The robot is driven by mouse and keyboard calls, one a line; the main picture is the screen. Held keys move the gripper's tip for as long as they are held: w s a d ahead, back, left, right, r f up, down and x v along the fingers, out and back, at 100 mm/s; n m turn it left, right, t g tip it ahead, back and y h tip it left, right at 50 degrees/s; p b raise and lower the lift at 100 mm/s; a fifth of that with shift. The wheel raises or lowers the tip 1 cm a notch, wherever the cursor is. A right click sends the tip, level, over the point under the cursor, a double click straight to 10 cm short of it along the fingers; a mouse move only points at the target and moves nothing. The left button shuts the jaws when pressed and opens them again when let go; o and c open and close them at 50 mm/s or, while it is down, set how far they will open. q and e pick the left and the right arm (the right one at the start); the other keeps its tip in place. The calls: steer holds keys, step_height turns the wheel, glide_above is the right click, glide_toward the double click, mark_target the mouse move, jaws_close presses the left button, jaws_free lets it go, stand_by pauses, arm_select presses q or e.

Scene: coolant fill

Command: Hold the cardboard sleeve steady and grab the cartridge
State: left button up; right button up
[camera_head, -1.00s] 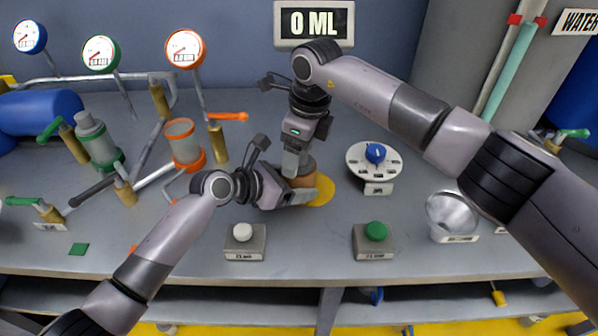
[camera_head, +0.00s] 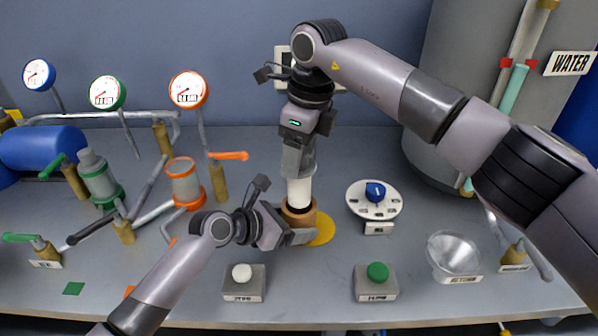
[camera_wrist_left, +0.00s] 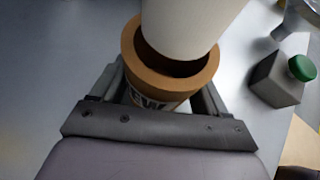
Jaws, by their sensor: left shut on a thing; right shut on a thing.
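The brown cardboard sleeve (camera_head: 290,216) stands upright on the table beside a yellow disc. My left gripper (camera_head: 296,236) is shut around its lower part. In the left wrist view the sleeve (camera_wrist_left: 168,78) sits between the fingers, with dark lettering partly hidden. My right gripper (camera_head: 299,168) is shut on the upper end of the white cartridge (camera_head: 299,192) from above. The cartridge (camera_wrist_left: 190,28) is upright, with its lower end at the sleeve's mouth. Dark opening shows below it, and I cannot tell whether its end is still inside the rim.
The yellow disc (camera_head: 323,231) lies right of the sleeve. A white-button box (camera_head: 243,284) and a green-button box (camera_head: 376,283) stand in front. A blue-knob dial (camera_head: 375,199) and a funnel (camera_head: 452,253) are to the right. Pipes, valves and gauges fill the left.

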steer(key=shift+r, duration=0.45)
